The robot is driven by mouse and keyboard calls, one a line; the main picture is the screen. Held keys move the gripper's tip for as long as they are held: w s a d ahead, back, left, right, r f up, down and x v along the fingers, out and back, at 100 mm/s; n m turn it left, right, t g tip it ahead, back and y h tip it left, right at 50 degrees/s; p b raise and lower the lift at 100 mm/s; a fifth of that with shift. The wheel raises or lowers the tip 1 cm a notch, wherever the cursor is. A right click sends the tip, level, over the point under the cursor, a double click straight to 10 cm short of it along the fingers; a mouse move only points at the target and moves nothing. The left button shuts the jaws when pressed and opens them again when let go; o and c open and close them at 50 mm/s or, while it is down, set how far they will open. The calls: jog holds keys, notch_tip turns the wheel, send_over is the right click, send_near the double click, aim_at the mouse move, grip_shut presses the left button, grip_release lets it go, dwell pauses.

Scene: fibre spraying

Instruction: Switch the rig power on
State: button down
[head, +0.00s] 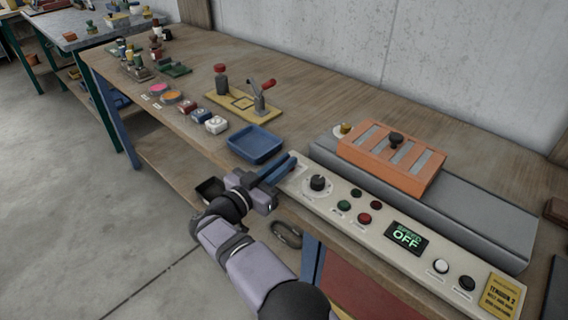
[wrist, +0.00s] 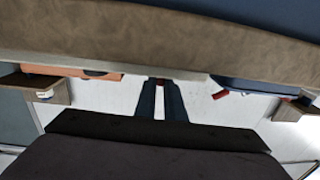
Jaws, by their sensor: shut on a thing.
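The cream control panel (head: 330,207) runs along the bench's front edge. Its display (head: 406,238) is lit and reads "SPEED OFF" in green. My gripper (head: 287,166) is at the panel's left end, its blue fingers close together on a small part there, apparently the rig power switch. The fingers hide most of that part in the head view, so its position cannot be read. In the wrist view my gripper (wrist: 159,88) has its fingertips around a small dark reddish piece (wrist: 160,79) at the panel edge.
A blue tray (head: 256,145) lies close on the left. An orange slotted cover (head: 391,158) stands behind the panel.

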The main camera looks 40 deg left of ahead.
jog(key=c, duration=1.8)
grip_release()
jog(key=shift+c, duration=0.2)
jog(key=s+b, duration=0.1)
jog(key=s, duration=0.6)
jog(key=shift+s+d, duration=0.15)
jog(key=shift+d, duration=0.1)
